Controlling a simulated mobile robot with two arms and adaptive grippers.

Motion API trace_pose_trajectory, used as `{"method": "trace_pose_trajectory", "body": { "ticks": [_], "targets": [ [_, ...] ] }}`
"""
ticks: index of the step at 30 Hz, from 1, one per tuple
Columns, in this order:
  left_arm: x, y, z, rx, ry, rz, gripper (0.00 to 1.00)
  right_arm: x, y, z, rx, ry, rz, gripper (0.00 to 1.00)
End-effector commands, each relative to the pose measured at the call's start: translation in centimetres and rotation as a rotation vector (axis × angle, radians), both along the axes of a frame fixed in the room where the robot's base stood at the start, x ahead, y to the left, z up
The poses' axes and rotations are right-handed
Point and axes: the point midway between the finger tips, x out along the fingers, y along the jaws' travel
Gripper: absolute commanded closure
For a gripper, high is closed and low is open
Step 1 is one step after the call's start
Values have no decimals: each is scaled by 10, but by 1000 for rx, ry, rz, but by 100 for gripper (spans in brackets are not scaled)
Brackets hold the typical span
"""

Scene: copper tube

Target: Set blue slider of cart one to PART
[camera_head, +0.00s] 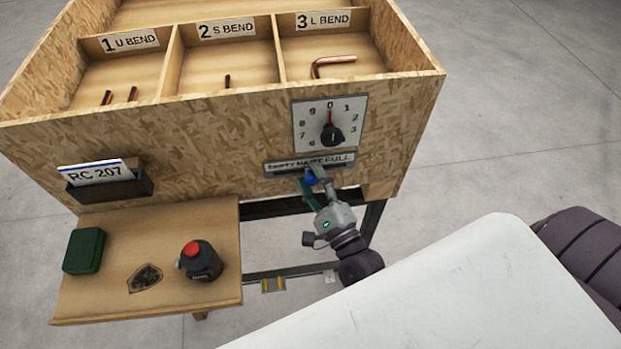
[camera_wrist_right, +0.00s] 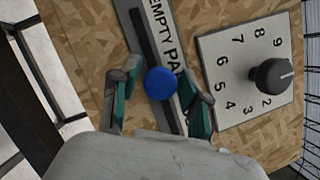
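The blue slider (camera_head: 311,179) is a round knob on the grey label strip (camera_head: 281,167) reading EMPTY, PART, FULL, on the cart's front. In the head view it sits below the middle word; fingers partly hide it. In the right wrist view the blue slider (camera_wrist_right: 160,83) stands beside the letters "PA", and its slot runs toward EMPTY. My right gripper (camera_wrist_right: 160,100) is open, one finger on each side of the knob, with small gaps showing. The right gripper also shows in the head view (camera_head: 316,184). My left gripper is not in view.
A numbered dial (camera_head: 331,134) is just above the strip, close to the right finger in the wrist view. The wooden cart (camera_head: 200,130) has bins with copper bends.

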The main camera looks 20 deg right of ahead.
Motion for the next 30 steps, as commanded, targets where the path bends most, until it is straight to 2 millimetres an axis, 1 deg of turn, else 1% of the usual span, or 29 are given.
{"method": "trace_pose_trajectory", "body": {
  "ticks": [10,14,17,24,27,30],
  "targets": [
    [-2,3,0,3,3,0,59,-1,0,0,-1,0,0,42],
    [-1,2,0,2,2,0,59,-12,0,-3,-2,2,1,42],
    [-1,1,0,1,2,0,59,-29,-1,-7,-2,4,2,42],
    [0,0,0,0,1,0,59,-80,-4,-18,-2,4,2,42],
    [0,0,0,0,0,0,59,-96,-5,-22,-1,3,2,42],
    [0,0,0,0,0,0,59,-108,-5,-24,-1,2,1,42]
  ]
}}
